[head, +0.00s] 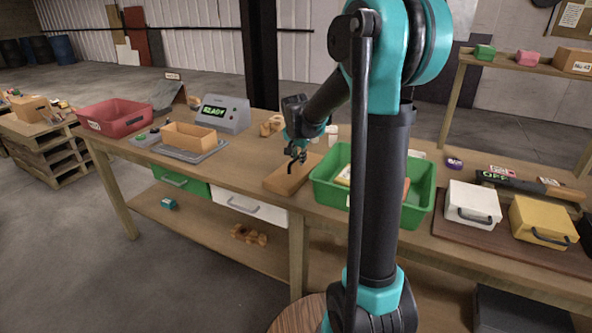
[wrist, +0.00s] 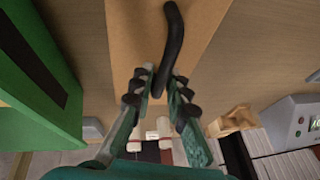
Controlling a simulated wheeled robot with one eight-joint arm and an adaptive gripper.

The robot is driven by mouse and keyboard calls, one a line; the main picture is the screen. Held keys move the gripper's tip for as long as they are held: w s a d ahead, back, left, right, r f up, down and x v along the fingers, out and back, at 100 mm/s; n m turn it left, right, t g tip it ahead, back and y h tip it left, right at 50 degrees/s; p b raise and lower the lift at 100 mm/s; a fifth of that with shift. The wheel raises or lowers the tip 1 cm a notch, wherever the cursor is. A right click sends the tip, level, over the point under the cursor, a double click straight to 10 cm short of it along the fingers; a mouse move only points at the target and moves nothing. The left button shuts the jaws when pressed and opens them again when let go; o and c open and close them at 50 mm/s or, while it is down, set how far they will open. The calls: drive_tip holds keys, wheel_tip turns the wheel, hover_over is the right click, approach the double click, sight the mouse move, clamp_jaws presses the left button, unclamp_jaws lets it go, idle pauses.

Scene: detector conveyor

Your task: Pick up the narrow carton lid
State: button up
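The narrow carton lid (head: 280,182) is a flat, long tan piece on the workbench, left of the green bin. In the wrist view the lid (wrist: 130,35) fills the upper middle, with a dark curved handle (wrist: 178,35) on it. My gripper (head: 291,158) is over the lid, pointing down. In the wrist view my gripper (wrist: 162,76) has its fingers apart, with the near end of the handle between the tips. A gap shows at the right finger; contact at the left one is unclear. Part of the lid is hidden by my gripper in the head view.
The green bin (head: 330,190) stands close on the right and also shows in the wrist view (wrist: 20,115). An open tan carton (head: 188,136) sits on a grey plate at left, before a grey display unit (head: 222,114). A red bin (head: 113,117) is farther left.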

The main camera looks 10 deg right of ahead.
clamp_jaws()
idle(0.3)
wheel_tip(320, 180, up, 20)
idle(0.6)
